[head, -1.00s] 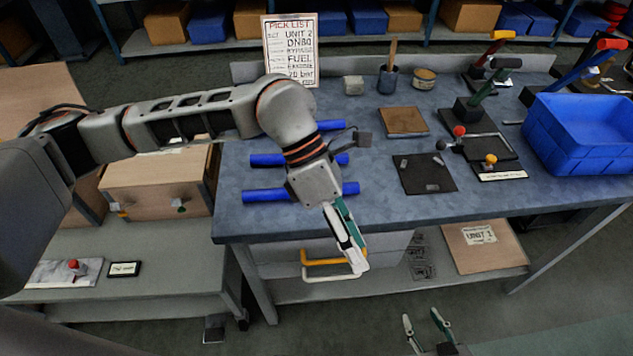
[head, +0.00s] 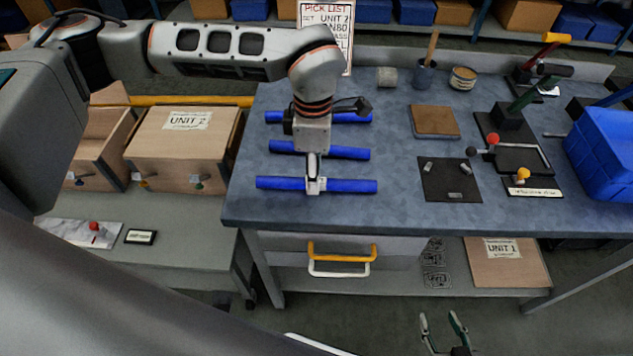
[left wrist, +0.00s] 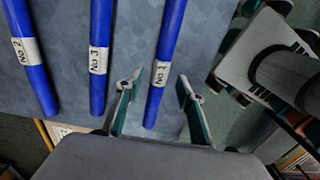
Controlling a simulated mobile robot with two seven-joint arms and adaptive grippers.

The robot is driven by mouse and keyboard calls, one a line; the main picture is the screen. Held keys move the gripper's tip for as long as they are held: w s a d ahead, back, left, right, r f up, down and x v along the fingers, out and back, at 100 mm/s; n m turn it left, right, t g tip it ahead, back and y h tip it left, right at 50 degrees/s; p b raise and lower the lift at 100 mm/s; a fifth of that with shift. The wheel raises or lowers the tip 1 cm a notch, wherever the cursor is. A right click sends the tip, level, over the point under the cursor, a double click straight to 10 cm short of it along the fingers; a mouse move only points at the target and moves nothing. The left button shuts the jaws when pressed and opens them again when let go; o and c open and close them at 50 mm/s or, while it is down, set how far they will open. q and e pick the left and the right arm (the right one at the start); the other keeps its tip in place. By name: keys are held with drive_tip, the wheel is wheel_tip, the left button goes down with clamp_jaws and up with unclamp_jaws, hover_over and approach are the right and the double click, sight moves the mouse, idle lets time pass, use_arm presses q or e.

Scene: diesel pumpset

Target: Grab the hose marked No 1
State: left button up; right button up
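Three blue hoses lie side by side on the blue-grey bench. In the left wrist view their white labels read No 2 (left wrist: 29,70), No 3 (left wrist: 100,30) and No 1 (left wrist: 170,30). In the head view hose No 1 (head: 350,186) is nearest the bench's front edge; No 3 (head: 350,153) and No 2 (head: 350,118) lie behind it. My left gripper (head: 314,183) points down over the middle of hose No 1. In the left wrist view its fingers (left wrist: 160,77) are open, one on each side of that hose; I cannot tell how low they are. My right gripper (head: 443,330) is open and empty, in front of the bench.
A dark mat with small parts (head: 450,184), a brown block (head: 434,121) and a blue crate (head: 605,150) stand to the right on the bench. A pick list (head: 326,30) stands behind. A drawer with a yellow handle (head: 342,257) is below.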

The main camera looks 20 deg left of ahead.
use_arm(q)
drive_tip(key=shift+f, duration=1.25)
clamp_jaws()
drive_tip(key=shift+r, duration=0.15)
